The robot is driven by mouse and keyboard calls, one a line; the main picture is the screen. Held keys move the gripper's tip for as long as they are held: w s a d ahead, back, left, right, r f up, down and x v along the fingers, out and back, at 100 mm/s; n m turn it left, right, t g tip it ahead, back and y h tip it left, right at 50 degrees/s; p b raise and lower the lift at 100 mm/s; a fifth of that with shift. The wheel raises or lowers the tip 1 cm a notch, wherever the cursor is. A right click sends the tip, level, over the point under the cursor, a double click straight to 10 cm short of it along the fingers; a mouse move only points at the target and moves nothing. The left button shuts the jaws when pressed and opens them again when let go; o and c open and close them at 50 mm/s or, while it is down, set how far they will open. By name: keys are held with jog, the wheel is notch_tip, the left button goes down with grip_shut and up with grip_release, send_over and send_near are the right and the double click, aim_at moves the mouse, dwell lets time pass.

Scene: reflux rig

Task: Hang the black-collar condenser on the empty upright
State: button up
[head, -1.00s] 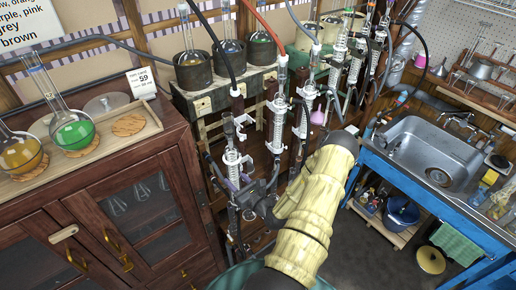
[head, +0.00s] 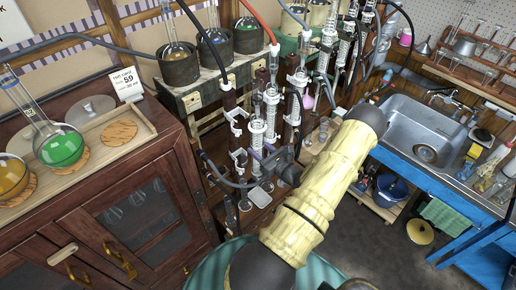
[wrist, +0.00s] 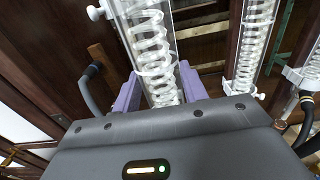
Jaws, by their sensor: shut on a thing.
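A clear glass condenser with a white coil (wrist: 152,45) stands between the purple fingers of my gripper (wrist: 160,90) in the wrist view. My gripper (head: 264,160) is shut on it, and the condenser (head: 257,132) looks roughly upright in the head view. I cannot make out its collar colour. Just left of it is a dark upright (head: 232,128) with white clamps and no condenser visible on it. The gripper body hides the condenser's lower end in the wrist view.
A second coiled condenser (wrist: 250,45) stands close on the right in the wrist view. More condensers (head: 322,60) and hoses crowd the rig to the right. Flasks in dark pots (head: 180,68) stand behind. A wooden cabinet (head: 150,190) is at left, a blue-framed sink (head: 425,140) at right.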

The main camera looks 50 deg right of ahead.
jog(key=shift+f+b, duration=0.65)
jog(key=shift+f, duration=0.15)
jog(key=shift+w+d+b, duration=0.15)
jog(key=shift+w+b, duration=0.05)
jog(key=shift+w, duration=1.25)
jog(key=shift+w+d+b, duration=0.15)
jog(key=shift+w, duration=1.25)
jog(key=shift+w+r, duration=0.15)
jog(key=shift+w, duration=0.45)
grip_shut()
jog(key=w, duration=0.3)
jog(key=shift+d+r+b, duration=0.15)
jog(key=shift+r+b, duration=0.1)
jog(key=shift+b, duration=0.05)
jog(key=shift+s+r+p, duration=0.1)
jog(key=shift+r+p, duration=0.05)
jog(key=shift+p, duration=0.55)
